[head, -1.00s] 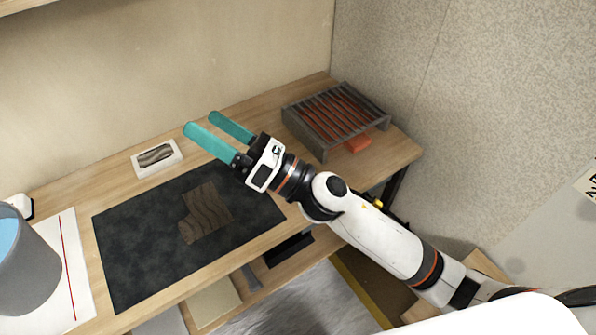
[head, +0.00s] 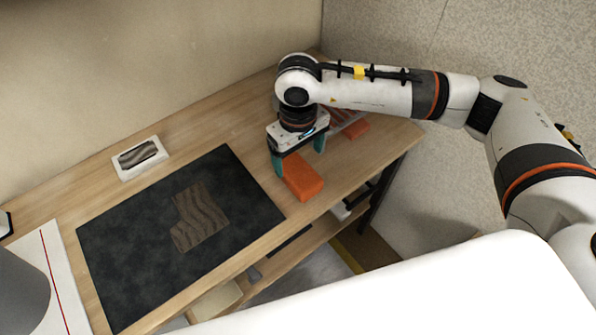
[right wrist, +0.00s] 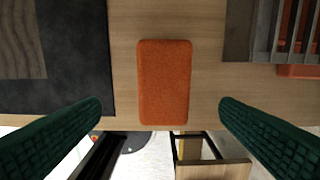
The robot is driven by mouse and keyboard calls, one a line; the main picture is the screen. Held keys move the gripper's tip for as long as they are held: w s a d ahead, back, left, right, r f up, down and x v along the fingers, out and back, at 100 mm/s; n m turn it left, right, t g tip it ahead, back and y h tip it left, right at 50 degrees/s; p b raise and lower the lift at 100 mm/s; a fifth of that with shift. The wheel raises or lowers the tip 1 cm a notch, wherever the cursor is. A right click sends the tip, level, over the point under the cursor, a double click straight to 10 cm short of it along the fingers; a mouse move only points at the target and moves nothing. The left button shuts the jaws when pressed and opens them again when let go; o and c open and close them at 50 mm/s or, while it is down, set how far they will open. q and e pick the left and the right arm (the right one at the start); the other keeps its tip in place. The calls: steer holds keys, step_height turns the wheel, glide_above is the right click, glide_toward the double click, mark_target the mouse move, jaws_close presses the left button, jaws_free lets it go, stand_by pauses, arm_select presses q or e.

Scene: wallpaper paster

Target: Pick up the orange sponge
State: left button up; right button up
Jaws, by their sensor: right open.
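The orange sponge (head: 304,180) is a rectangular block lying on the wooden table, between the dark mat and the slatted rack. In the right wrist view the sponge (right wrist: 164,82) is upright in the picture and centred between the fingers. My right gripper (head: 299,158) points down over the sponge, with its teal fingers apart on either side of it. In the wrist view the open fingers (right wrist: 160,106) show clear gaps to both sides of the sponge. In the head view the gripper hides part of the sponge's far end. My left gripper is not in view.
A dark mat (head: 130,235) with a brown wavy patterned piece (head: 200,217) lies left of the sponge. The slatted rack (head: 345,117), partly hidden by my arm, stands behind, with another orange piece (head: 355,130) at it. A white tray (head: 140,157) lies at the back. The table's front edge is near.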

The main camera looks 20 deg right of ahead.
mark_target(299, 172)
step_height(299, 172, down, 4)
steer(key=shift+r, duration=0.25)
steer(key=f, duration=0.1)
steer(key=f+p, duration=0.1)
steer(key=f, duration=0.2)
steer(key=shift+w+d+f+p, duration=0.2)
steer(key=shift+w+f+p, duration=0.15)
steer(key=shift+f+p, duration=0.05)
steer(key=shift+f, duration=0.3)
steer(key=shift+c, duration=0.5)
steer(key=c, duration=0.9)
steer(key=shift+c, duration=0.2)
